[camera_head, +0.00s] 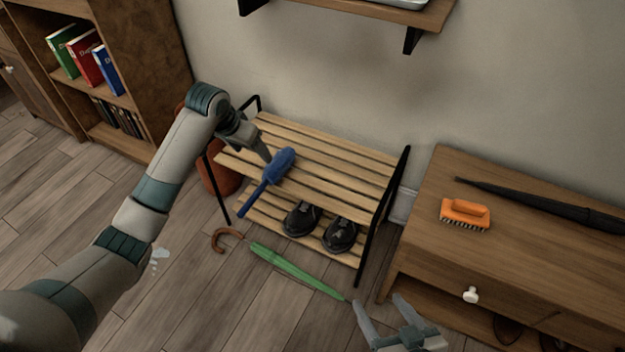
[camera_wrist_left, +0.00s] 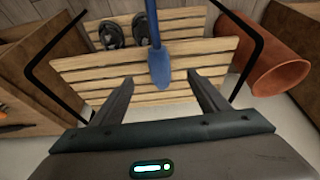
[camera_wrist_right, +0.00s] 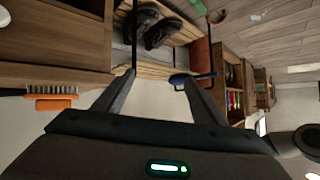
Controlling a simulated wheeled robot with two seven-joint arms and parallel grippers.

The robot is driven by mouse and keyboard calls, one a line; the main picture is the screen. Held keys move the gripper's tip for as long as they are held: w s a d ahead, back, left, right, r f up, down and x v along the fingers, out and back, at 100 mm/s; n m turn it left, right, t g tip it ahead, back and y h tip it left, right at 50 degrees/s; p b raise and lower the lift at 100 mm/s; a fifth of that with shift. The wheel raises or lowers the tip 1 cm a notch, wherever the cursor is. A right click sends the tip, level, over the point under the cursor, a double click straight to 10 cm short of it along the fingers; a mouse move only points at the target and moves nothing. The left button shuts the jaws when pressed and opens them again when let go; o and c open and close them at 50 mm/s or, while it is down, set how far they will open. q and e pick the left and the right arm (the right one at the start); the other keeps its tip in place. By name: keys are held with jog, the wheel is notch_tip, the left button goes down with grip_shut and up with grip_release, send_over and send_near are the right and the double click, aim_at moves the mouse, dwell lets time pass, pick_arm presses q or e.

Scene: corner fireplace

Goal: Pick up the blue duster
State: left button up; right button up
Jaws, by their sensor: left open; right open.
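The blue duster (camera_head: 280,165) lies on the top shelf of the slatted wooden rack (camera_head: 335,178), its handle pointing toward the front left past the shelf edge. In the left wrist view the duster head (camera_wrist_left: 160,68) shows between and ahead of the fingertips. My left gripper (camera_head: 262,150) is open and close to the duster head, with nothing between its fingers; whether it touches cannot be told. My right gripper (camera_head: 385,318) is open and empty, low in front of the wooden cabinet. The duster (camera_wrist_right: 180,81) also shows in the right wrist view, near one finger.
Black shoes (camera_head: 340,235) stand on the lower shelf. A green umbrella (camera_head: 295,270) lies on the floor in front. The cabinet (camera_head: 540,240) at right holds an orange brush (camera_head: 465,213) and a black umbrella (camera_head: 545,203). A terracotta pot (camera_wrist_left: 275,70) stands beside the rack.

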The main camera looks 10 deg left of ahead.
pick_arm(q)
jog(key=shift+w+d+r, duration=0.25)
jog(key=shift+d+r, duration=0.35)
jog(key=shift+r, duration=0.1)
pick_arm(e)
jog(key=shift+s+d+r+t, duration=0.15)
jog(key=shift+d+r+t, duration=0.2)
jog(key=shift+r, duration=0.2)
pick_arm(q)
jog(key=shift+f, duration=0.1)
jog(key=b, duration=0.2)
send_near(273, 168)
jog(key=b+x, duration=0.1)
jog(key=x, duration=0.3)
jog(key=shift+f, duration=0.3)
jog(key=shift+w+f, duration=0.25)
jog(key=shift+f, duration=0.05)
pick_arm(e)
notch_tip(273, 168, up, 11)
jog(key=w+a+t+y, duration=0.2)
jog(key=a+t, duration=0.1)
jog(key=t, duration=0.4)
jog(key=shift+r, duration=0.15)
pick_arm(q)
jog(key=shift+f+b, duration=0.15)
jog(key=shift+b, duration=0.2)
pick_arm(e)
jog(key=shift+r, duration=0.1)
